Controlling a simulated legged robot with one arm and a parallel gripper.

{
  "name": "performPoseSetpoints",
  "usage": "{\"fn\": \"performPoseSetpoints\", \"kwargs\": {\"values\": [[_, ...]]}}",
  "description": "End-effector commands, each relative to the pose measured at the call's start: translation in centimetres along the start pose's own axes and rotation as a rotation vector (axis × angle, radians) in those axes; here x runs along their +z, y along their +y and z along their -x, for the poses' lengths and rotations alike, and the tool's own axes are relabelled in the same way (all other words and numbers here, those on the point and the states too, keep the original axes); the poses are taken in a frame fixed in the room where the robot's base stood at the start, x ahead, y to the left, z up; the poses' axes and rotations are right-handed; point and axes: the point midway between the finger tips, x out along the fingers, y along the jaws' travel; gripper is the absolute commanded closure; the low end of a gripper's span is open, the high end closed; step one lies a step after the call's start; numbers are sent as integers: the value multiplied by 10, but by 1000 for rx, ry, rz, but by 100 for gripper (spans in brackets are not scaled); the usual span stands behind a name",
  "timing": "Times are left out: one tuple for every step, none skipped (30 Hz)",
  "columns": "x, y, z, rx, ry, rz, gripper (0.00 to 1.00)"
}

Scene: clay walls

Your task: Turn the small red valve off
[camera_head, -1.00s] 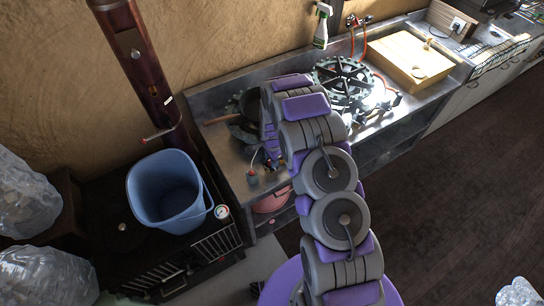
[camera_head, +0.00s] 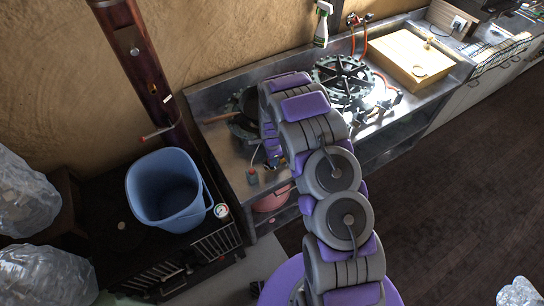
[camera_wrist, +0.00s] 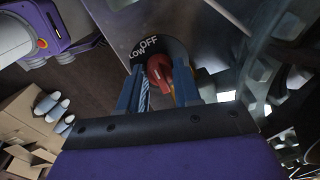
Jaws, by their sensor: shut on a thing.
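The small red valve (camera_wrist: 159,68) is a red knob in the upper middle of the wrist view. It sits on a dark round dial (camera_wrist: 148,48) marked "OFF" and "LOW", on a grey metal panel. My gripper (camera_wrist: 157,82) has its two blue fingers on either side of the knob and is shut on it. The knob's exact pointing direction is hard to read between the fingers. In the head view my arm reaches to the front of the metal stove counter (camera_head: 222,146), and it hides the valve.
A black ring burner (camera_head: 343,80) and a wooden box (camera_head: 408,60) stand on the counter to the right. A spray bottle (camera_head: 322,25) is behind. A blue bucket (camera_head: 165,190) stands at left on a dark stove.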

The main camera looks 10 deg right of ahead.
Motion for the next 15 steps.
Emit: {"fn": "performPoseSetpoints", "kwargs": {"values": [[-1,-2,1,-6,1,-2,65],[-1,-2,1,-6,1,-2,62],[-1,-2,1,-6,1,-1,59],[-1,-2,1,-5,1,-1,56],[-1,-2,1,-5,1,-1,53],[0,-1,1,-5,1,-1,49],[0,-1,1,-4,1,-1,46],[0,-1,1,-4,1,-1,43],[0,-1,1,-4,1,0,42],[0,-1,1,-4,2,0,42],[1,-1,1,-3,2,0,42],[1,-1,1,-3,2,0,42],[1,-1,1,-3,2,0,42],[1,-1,1,-3,2,0,42],[2,-1,1,-3,3,0,42]]}}
